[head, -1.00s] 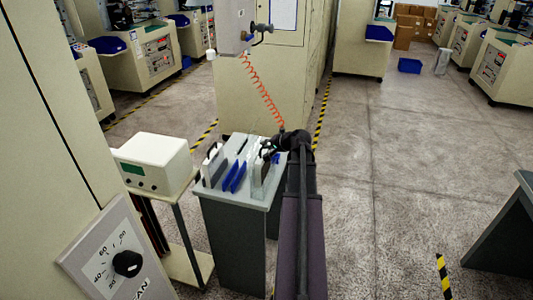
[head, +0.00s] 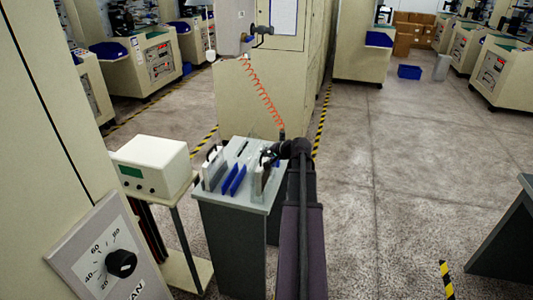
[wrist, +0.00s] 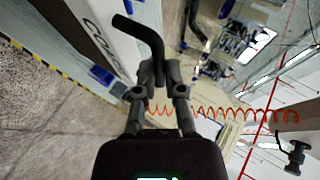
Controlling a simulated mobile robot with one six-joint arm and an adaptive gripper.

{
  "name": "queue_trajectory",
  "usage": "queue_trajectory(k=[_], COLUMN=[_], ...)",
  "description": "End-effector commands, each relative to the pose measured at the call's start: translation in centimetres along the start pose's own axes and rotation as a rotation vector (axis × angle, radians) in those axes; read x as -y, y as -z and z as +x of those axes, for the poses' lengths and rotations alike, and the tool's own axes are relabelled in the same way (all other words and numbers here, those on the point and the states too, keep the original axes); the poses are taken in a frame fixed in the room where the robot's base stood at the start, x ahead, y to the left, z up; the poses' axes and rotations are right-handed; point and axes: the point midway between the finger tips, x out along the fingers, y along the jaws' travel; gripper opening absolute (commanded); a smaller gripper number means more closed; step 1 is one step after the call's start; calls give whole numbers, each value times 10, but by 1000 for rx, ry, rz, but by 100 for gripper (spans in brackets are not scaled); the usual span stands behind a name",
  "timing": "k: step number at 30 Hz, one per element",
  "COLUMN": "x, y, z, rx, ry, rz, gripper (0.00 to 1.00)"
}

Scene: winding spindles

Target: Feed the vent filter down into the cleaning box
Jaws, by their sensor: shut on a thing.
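My gripper (head: 270,155) is shut on a black bent handle (wrist: 150,35) in the wrist view, which I take to be the vent filter's. In the head view a pale, partly see-through upright panel (head: 260,180), likely the filter, stands just below the gripper at the right side of the bench top. Its lower edge is too small to tell in or above a slot. The grey box-like bench (head: 235,240), seemingly the cleaning box, has a light top with a dark slot. My fingertips (wrist: 160,80) show close together in the wrist view.
Blue strips (head: 233,180) and a grey upright block (head: 214,170) stand on the bench top left of my gripper. A cream instrument (head: 150,163) is on a stand to the left. A red coiled hose (head: 264,95) hangs behind.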

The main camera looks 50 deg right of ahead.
Motion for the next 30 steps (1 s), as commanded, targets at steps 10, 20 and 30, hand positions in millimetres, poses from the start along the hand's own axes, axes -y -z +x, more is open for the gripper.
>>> queue_trajectory(k=[10,20,30], x=[-4,-4,-2], y=[-1,-1,0], z=[3,2,1], rx=[0,-1,-1], ry=[0,0,0], rz=[0,0,0], gripper=[0,47,47])
